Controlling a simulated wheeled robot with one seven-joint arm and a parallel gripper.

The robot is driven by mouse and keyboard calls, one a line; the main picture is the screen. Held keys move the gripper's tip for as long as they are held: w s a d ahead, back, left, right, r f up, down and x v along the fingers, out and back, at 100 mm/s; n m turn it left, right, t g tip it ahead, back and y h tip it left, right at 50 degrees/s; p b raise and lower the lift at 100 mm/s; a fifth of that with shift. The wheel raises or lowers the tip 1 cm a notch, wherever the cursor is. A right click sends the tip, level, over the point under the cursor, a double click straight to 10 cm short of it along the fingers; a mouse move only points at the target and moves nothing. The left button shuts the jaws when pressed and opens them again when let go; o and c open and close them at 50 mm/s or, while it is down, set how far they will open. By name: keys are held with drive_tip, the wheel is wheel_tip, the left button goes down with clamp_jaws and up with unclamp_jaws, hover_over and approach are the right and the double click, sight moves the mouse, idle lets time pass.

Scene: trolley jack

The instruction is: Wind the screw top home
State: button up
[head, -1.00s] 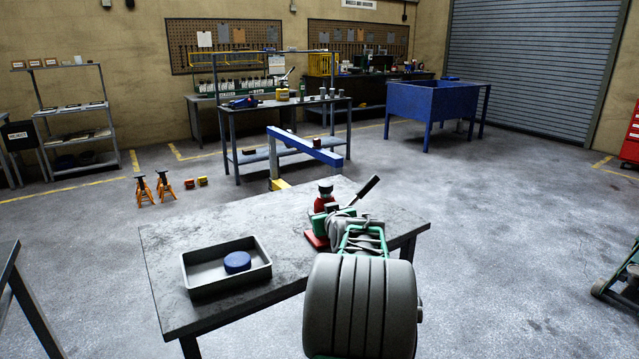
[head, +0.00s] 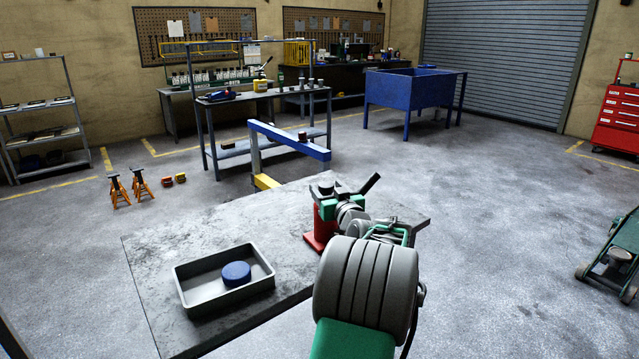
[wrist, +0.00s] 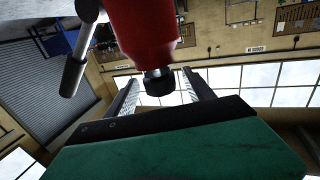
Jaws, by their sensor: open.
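The red bottle jack (head: 318,232) stands upright on the grey workbench (head: 215,232). Its dark screw top (head: 326,187) is at its upper end. A dark handle (head: 371,183) slants up to the right behind my wrist. My green gripper (head: 328,207) is at the upper part of the jack, partly hiding it. In the wrist view the red body (wrist: 146,30) hangs from the top of the picture, with the black screw top (wrist: 158,83) between my two spread fingers. Gaps show on both sides, so I see no grip on it. The fingertips are hard to make out in the head view.
A grey tray (head: 190,293) holding a blue round piece (head: 236,273) is on the bench, left of my arm. A blue and yellow crane-like frame (head: 290,141) stands just behind the bench. Bare bench top lies between tray and jack.

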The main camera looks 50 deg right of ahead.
sight(323, 184)
drive_tip(key=x, duration=0.3)
drive_tip(key=shift+w+d, duration=0.25)
drive_tip(key=shift+w, duration=0.1)
clamp_jaws()
idle(0.4)
